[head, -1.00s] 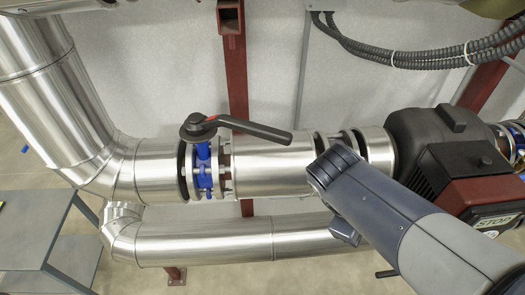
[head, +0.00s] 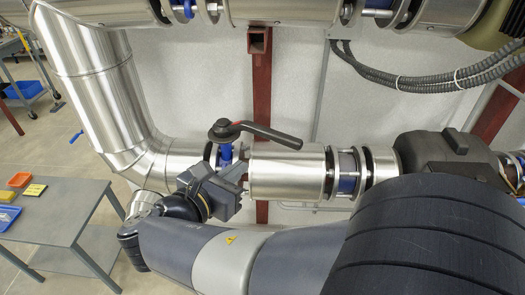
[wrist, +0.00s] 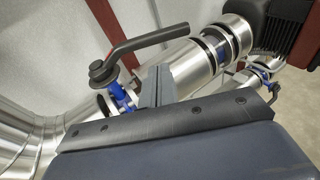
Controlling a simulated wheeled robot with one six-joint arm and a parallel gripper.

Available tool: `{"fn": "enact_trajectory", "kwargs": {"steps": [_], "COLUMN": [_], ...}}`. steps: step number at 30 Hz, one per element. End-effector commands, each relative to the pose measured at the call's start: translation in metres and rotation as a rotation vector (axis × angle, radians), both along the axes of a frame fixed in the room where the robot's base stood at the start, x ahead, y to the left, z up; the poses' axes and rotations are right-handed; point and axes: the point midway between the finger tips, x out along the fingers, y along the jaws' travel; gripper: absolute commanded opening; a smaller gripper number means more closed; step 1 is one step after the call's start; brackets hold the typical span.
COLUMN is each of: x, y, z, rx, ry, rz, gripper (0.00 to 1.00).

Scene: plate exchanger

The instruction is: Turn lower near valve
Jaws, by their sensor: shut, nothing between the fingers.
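The valve has a black lever handle (head: 262,132) and a blue body (head: 226,153) on the lower insulated pipe. The lever lies roughly along the pipe, its free end to the right. In the wrist view the lever (wrist: 140,42) runs from its hub at left up to the right, beside and above my gripper (wrist: 158,73). My gripper is shut and empty, its fingers close to the blue body (wrist: 120,95) but seemingly apart from the lever. In the head view my gripper's grey housing is in front of the pipe below the valve and hides part of the blue body.
A grey table (head: 75,210) with small trays stands at left. An upper pipe (head: 285,10) crosses above, with a blue fitting. A red post (head: 262,85) stands behind the valve. A dark pump (head: 440,155) is at right. The space in front of the lever looks free.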

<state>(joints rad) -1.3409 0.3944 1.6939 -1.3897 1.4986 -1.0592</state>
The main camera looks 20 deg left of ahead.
Motion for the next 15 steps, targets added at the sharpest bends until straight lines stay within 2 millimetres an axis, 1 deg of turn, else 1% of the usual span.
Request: {"fn": "enact_trajectory", "kwargs": {"steps": [5,15], "x": [0.026,0.091], "y": [-0.009,-0.027], "z": [-0.004,-0.018], "rx": [-0.002,-0.001], "ry": [0.002,0.004], "rz": [-0.008,-0.009], "gripper": [0.00,0.00]}}
